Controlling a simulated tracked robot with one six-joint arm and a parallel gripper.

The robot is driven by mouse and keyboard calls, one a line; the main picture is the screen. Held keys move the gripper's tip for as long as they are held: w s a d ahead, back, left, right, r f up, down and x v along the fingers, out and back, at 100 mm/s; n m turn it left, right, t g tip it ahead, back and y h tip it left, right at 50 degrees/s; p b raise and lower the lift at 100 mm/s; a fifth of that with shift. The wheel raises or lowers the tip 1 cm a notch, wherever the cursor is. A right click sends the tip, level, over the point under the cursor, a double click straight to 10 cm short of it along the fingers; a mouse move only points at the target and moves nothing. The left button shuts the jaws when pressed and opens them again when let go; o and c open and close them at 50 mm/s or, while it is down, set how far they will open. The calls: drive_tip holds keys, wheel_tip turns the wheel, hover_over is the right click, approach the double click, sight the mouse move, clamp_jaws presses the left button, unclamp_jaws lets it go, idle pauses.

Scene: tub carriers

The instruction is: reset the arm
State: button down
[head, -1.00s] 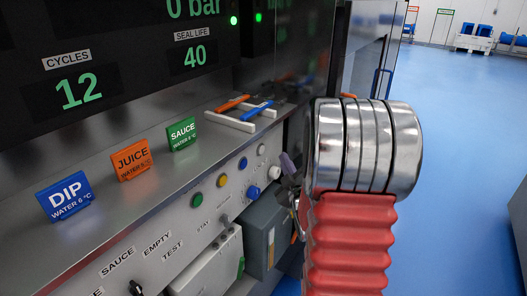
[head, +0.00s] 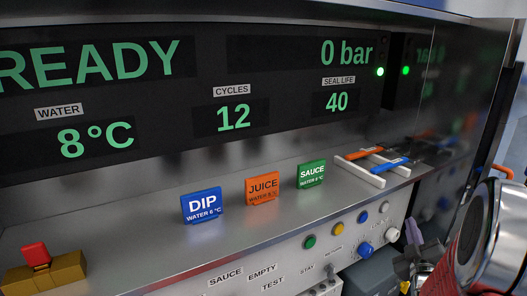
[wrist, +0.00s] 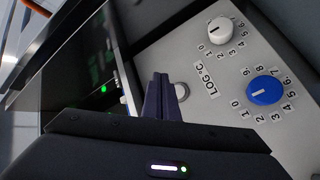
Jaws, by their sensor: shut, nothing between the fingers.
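My gripper (wrist: 162,98) shows in the wrist view with its dark purple fingers together and nothing between them. The fingers point at the grey control panel (wrist: 205,105), close to a round grey button (wrist: 181,91). I cannot tell whether they touch it. In the head view the purple fingertips (head: 412,231) show at the lower right, in front of the panel by its knobs. My red-sleeved arm with metal rings fills the lower right corner there and hides part of the machine.
A white knob (wrist: 221,30) and a blue knob (wrist: 264,90) sit on the panel near my gripper. DIP (head: 201,205), JUICE (head: 262,190) and SAUCE (head: 311,174) signs stand on the steel ledge. Orange and blue handled tools (head: 375,165) lie at its right end. A red-topped brass block (head: 42,268) is at left.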

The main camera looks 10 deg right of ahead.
drive_tip(key=s+d+f+m+g+y, duration=0.1)
drive_tip(key=s+f+m+g, duration=0.3)
drive_tip(key=f, duration=0.7)
drive_tip(key=s+a+f+m+g+y, duration=0.2)
drive_tip(key=s+a+f+g, duration=0.1)
drive_tip(key=s+a+g, duration=0.15)
drive_tip(key=s+a+r+g+y, duration=0.1)
drive_tip(key=s+a+r, duration=0.3)
drive_tip(key=a, duration=0.7)
drive_tip(key=s+a+r+n+y, duration=0.1)
drive_tip(key=s+a+r+y, duration=0.1)
drive_tip(key=s+a+r, duration=0.2)
drive_tip(key=s+a+r+g+y, duration=0.1)
drive_tip(key=s+a+r, duration=0.3)
drive_tip(key=a, duration=1.4)
wheel_tip(320, 180, up, 4)
drive_tip(key=shift+s+r+n+g+y, duration=0.25)
drive_tip(key=shift+s+n+g+y, duration=0.1)
drive_tip(key=shift+y, duration=0.25)
drive_tip(key=shift+a, duration=0.1)
